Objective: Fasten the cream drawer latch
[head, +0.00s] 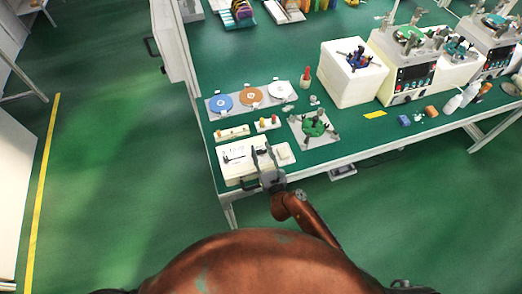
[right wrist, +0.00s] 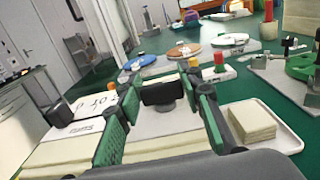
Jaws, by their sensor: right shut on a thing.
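A low cream box-like unit (head: 232,168) sits at the near left corner of the green bench, with dark fittings on top. I take it for the cream drawer. My right gripper (head: 265,162) is over its right part. In the right wrist view its two green-padded fingers (right wrist: 160,108) stand either side of a dark block (right wrist: 159,93) on a grey round stem, which looks like the latch handle. The gripper is shut on it. Cream surfaces (right wrist: 62,155) show beneath and left of the fingers. The contact and the latch's exact position are partly hidden. My left gripper is not in view.
A small white tray with a cream stack (right wrist: 252,122) is close on the right. Blue (head: 221,102), orange (head: 251,96) and white discs (head: 280,90) lie behind. A green clamp fixture (head: 313,127) stands farther right. Bench edge is close in front.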

